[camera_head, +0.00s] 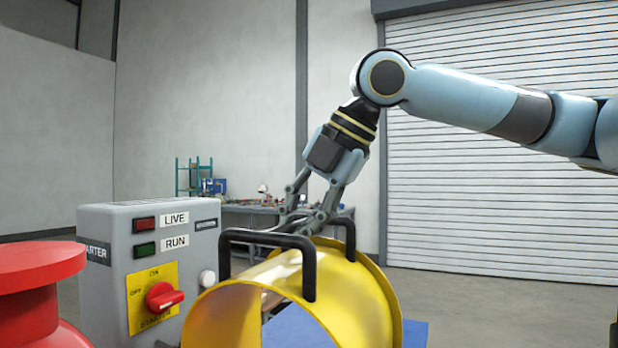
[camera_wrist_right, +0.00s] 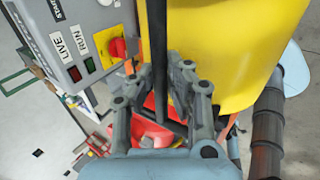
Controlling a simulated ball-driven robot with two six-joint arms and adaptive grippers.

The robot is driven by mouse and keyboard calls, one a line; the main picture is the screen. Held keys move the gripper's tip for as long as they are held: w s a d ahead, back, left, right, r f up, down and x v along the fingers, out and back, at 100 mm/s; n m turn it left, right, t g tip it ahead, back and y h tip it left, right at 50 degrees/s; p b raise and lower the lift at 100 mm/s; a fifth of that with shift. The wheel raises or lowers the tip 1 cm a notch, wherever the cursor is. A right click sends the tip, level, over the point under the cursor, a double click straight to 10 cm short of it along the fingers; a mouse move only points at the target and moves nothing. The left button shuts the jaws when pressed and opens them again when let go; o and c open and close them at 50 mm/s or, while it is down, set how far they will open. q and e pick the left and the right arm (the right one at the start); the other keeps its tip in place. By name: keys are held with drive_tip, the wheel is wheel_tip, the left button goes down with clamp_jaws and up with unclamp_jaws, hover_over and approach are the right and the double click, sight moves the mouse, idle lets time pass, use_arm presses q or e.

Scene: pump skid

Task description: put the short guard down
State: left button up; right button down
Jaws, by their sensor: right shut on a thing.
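The short guard (camera_head: 352,296) is a yellow curved shell with black bar handles (camera_head: 268,238) on top. It fills the bottom middle of the head view and is at the upper right of the right wrist view (camera_wrist_right: 232,45). My right gripper (camera_head: 303,222) comes down from above and is shut on a black handle. In the right wrist view, the handle bar (camera_wrist_right: 158,50) runs between the fingers. The guard's lower edge is out of the head view, so I cannot tell what it touches. My left gripper is not in view.
A grey starter box (camera_head: 152,225) with a red switch (camera_head: 164,297) stands close left of the guard. A red flanged part (camera_head: 38,290) is at the lower left. A blue surface (camera_head: 414,334) shows under and beside the guard. A cluttered bench (camera_head: 250,214) stands far back.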

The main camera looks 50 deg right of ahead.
sight(279, 261)
drive_tip(key=p, duration=0.2)
drive_tip(key=shift+w+a+r+p, duration=0.2)
drive_tip(key=shift+a+p, duration=0.15)
drive_tip(key=shift+p, duration=0.05)
drive_tip(key=shift+w+f, duration=0.25)
drive_tip(key=shift+f, duration=0.1)
drive_tip(key=shift+w+f, duration=0.3)
drive_tip(key=shift+w, duration=0.15)
drive_tip(key=shift+w+a+f+p, duration=0.35)
drive_tip(key=shift+w+f+p, duration=0.05)
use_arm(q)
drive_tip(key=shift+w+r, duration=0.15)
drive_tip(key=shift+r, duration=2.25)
use_arm(e)
drive_tip(key=shift+f, duration=2.1)
drive_tip(key=c, duration=1.4)
unclamp_jaws()
drive_tip(key=shift+f, duration=0.1)
drive_tip(key=shift+o, duration=0.2)
